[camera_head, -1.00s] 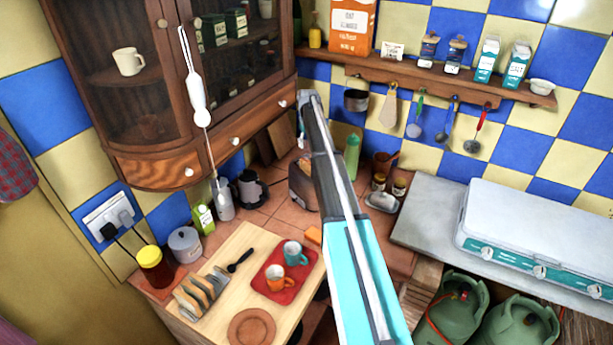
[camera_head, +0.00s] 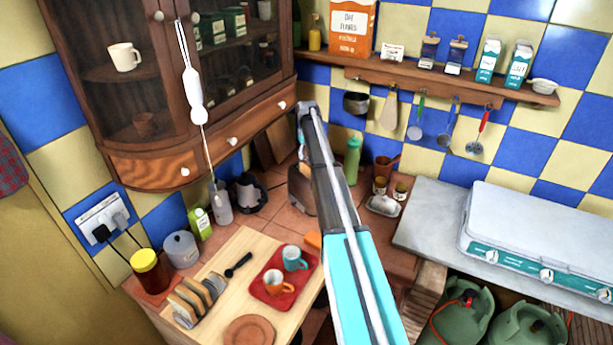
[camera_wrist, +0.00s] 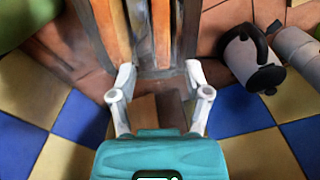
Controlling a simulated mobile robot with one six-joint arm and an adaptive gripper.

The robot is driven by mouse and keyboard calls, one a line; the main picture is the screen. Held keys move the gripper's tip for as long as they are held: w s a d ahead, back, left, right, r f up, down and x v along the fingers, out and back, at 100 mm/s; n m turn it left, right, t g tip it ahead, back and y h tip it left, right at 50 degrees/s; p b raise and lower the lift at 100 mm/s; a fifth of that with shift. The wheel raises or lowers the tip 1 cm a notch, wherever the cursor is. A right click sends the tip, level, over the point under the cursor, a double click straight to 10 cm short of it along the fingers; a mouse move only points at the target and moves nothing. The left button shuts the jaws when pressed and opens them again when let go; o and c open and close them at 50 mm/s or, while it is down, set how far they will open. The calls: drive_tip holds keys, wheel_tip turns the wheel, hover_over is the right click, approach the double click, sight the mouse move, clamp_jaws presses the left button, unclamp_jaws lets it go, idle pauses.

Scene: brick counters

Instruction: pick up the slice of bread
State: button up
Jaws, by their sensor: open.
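In the wrist view, my gripper (camera_wrist: 159,74) is open, its two white fingertips apart with nothing held between them. Ahead of it is a grey toaster (camera_wrist: 105,25) with long slots, and orange-brown strips that look like bread (camera_wrist: 162,25) show in them. The fingertips are near the toaster's end; I cannot tell the exact gap. In the head view, my arm hides most of the toaster (camera_head: 300,195) and any bread in it. Other toast slices (camera_head: 190,300) stand in a rack on the wooden board at the lower left.
A black-and-grey kettle (camera_head: 249,193) stands left of the toaster. A green bottle (camera_head: 352,160) and small jars are on its right. The red tray (camera_head: 270,290) holds two cups. The wall cabinet (camera_head: 130,110) and shelf (camera_head: 440,80) hang above; utensils hang under the shelf.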

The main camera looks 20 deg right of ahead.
sight(307, 163)
drive_tip(key=shift+f, duration=0.2)
drive_tip(key=f+b, duration=0.3)
drive_tip(key=shift+s, duration=0.35)
drive_tip(key=shift+a+f+b, duration=0.1)
drive_tip(key=shift+f+b, duration=0.85)
drive_tip(key=shift+b, duration=0.15)
clamp_jaws()
